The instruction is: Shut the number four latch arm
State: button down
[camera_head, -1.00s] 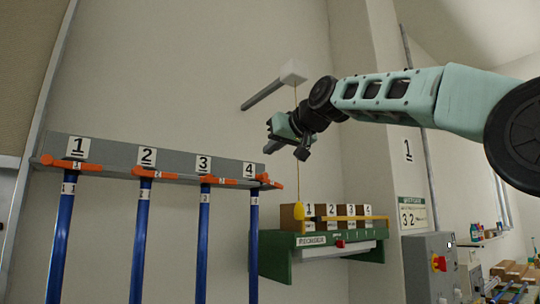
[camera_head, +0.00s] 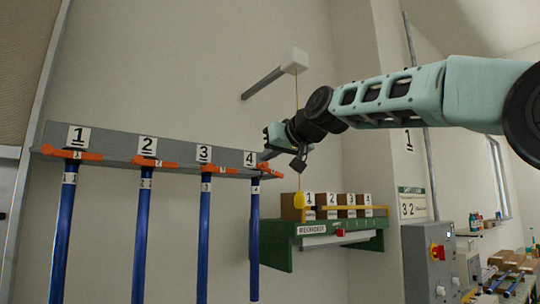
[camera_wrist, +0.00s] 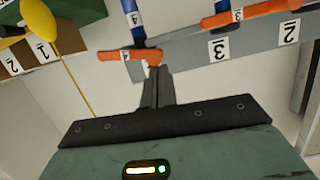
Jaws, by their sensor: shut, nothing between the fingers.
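The number four latch arm (camera_head: 267,171) is the short orange bar at the right end of the grey rack (camera_head: 110,143), by the "4" label (camera_head: 250,158). In the upside-down wrist view, the latch arm (camera_wrist: 125,55) lies across the top of the fourth blue rod (camera_wrist: 135,18). My gripper (camera_head: 264,158) is shut and empty, at the rack's right end just above the latch arm. In the wrist view its fingertips (camera_wrist: 153,70) are close beside the arm's right end. I cannot tell whether they touch.
Orange latch arms one (camera_head: 85,155), two (camera_head: 150,162) and three (camera_head: 222,171) are on the rack to the left, above blue rods. A yellow pull (camera_head: 299,201) hangs on a cord right of my gripper. Behind it is a green shelf (camera_head: 280,232) with numbered boxes.

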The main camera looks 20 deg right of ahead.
jog(key=shift+a+f+n+b, duration=0.25)
jog(key=shift+f+n+b, duration=0.15)
jog(key=shift+f+b, duration=0.5)
jog(key=shift+s+a+f+h, duration=0.1)
jog(key=shift+a+h, duration=0.05)
jog(key=shift+h, duration=0.15)
jog(key=s+d+r+b, duration=0.1)
jog(key=s+r, duration=0.5)
jog(key=s, duration=0.3)
jog(key=shift+s+d+r+b, duration=0.15)
jog(key=shift+s+d+b, duration=0.15)
jog(key=shift+d, duration=0.1)
